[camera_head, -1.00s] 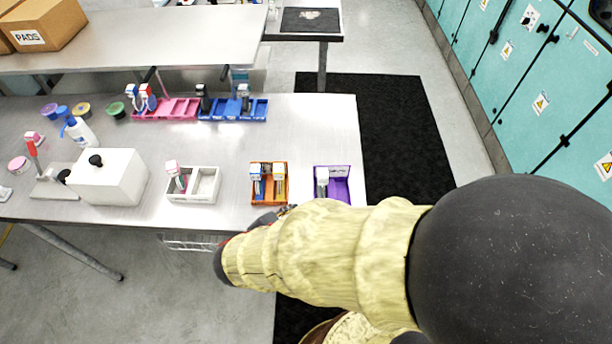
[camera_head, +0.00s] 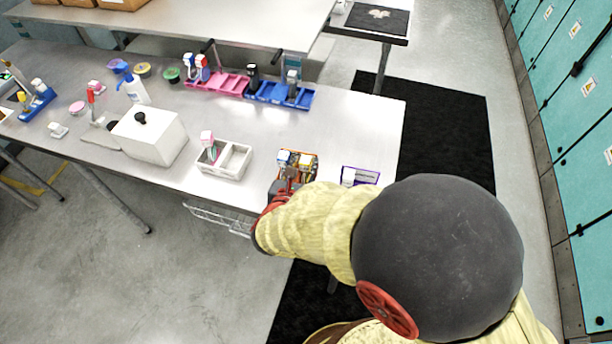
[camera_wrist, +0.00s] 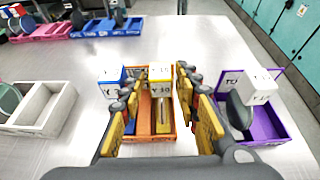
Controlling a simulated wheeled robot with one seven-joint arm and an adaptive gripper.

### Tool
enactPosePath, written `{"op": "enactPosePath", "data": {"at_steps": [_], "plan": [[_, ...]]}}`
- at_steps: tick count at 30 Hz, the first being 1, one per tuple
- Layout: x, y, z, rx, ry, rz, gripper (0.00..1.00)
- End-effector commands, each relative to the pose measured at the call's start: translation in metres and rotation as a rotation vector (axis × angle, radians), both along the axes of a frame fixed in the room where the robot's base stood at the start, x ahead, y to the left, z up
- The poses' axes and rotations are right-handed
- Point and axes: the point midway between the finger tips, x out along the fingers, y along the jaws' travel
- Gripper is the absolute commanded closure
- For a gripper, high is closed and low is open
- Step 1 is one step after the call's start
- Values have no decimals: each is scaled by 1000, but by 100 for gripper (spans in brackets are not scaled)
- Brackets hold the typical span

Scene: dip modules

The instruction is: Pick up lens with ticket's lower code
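My gripper (camera_wrist: 158,88) is open, its yellow-padded fingers spread over the orange box (camera_wrist: 143,130); it also shows beside that box in the head view (camera_head: 282,186). Between the fingers stands a yellow piece with a white lettered cap (camera_wrist: 160,75), apparently untouched. A blue piece with a white cap (camera_wrist: 110,82) stands left of the left finger. The purple box (camera_wrist: 268,122) at right holds a dark rounded piece (camera_wrist: 238,108) with a white lettered cap (camera_wrist: 260,88). Cap codes are too small to read surely. I cannot identify the ticket or tell which piece is the lens.
A white divided tray (camera_head: 224,163) with one capped piece stands left of the orange box. A white block with a black knob (camera_head: 148,140) is farther left. Pink (camera_head: 228,83) and blue (camera_head: 268,92) trays line the table's back. Bare tabletop lies between.

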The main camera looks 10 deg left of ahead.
Motion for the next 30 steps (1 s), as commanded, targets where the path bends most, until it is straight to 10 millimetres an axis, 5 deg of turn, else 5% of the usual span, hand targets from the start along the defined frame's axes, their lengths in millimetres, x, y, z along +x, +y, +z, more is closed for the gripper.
{"op": "enactPosePath", "data": {"at_steps": [6,14,30], "plan": [[22,-2,-11,1,0,-1,68],[24,-1,-11,1,0,0,68],[24,-2,-11,2,0,-1,98]]}}
